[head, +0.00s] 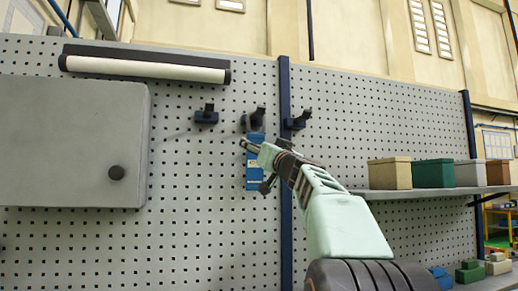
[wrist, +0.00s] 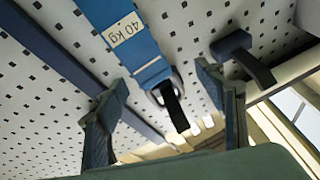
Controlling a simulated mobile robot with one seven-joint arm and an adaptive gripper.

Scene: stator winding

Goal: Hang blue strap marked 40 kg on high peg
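The blue strap (head: 254,180) hangs down the pegboard below the middle black peg (head: 258,117). In the wrist view the strap (wrist: 143,50) carries a pale label reading "40 kg" (wrist: 124,30). Its metal end ring (wrist: 163,93) appears to be around the dark peg (wrist: 175,110); whether it bears on the peg is hard to tell. My gripper (head: 250,147) is in front of the strap just below that peg. In the wrist view its two fingers (wrist: 163,80) are spread, one on each side of the strap's ring end, with visible gaps.
Another peg (head: 206,115) is on the left, also seen in the wrist view (wrist: 240,56), and one (head: 298,121) is on the right by a dark blue post (head: 286,220). A grey cabinet (head: 70,140) stands left. A shelf (head: 440,190) with boxes is right.

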